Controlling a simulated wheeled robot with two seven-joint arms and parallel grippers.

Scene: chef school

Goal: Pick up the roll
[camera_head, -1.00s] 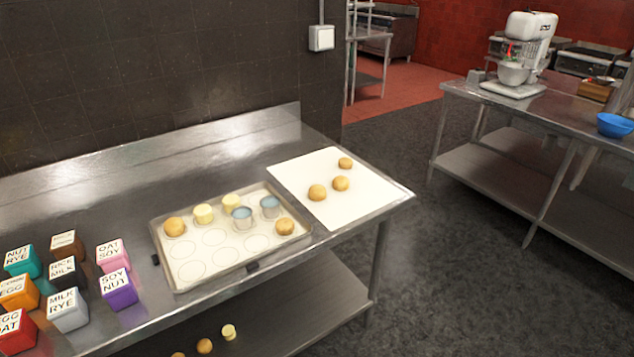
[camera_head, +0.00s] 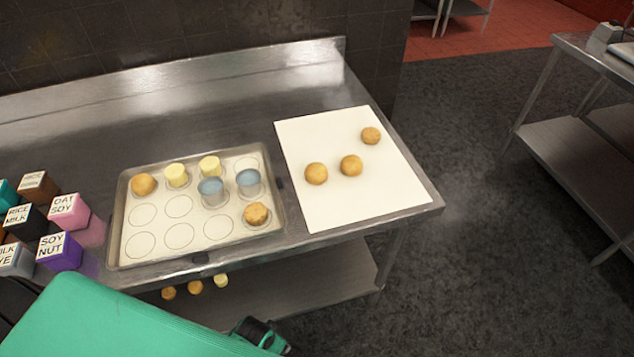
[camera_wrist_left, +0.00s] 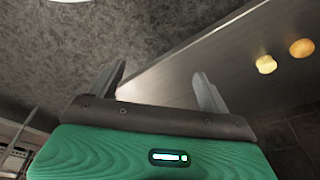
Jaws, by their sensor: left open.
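Golden round rolls lie in several places. Three, including a middle roll (camera_head: 351,166), sit on the white sheet (camera_head: 400,200) at the table's right end. A roll at the back left (camera_head: 143,184) and one at the front right (camera_head: 256,214) are on the baking tray (camera_head: 150,256). Small golden rolls (camera_head: 195,287) and a pale yellow piece (camera_head: 221,280) lie on the lower shelf. My left gripper (camera_wrist_left: 157,82) is open and empty in the wrist view, with a pale piece (camera_wrist_left: 266,64) and a golden roll (camera_wrist_left: 302,48) to its right. My right gripper is out of view.
The tray also holds two pale yellow pieces (camera_head: 176,175) and two blue-grey cups (camera_head: 211,191). Labelled cubes (camera_head: 62,250) stand at the left. The steel table edge lies above the lower shelf (camera_head: 330,280). Open floor (camera_head: 480,240) lies to the right.

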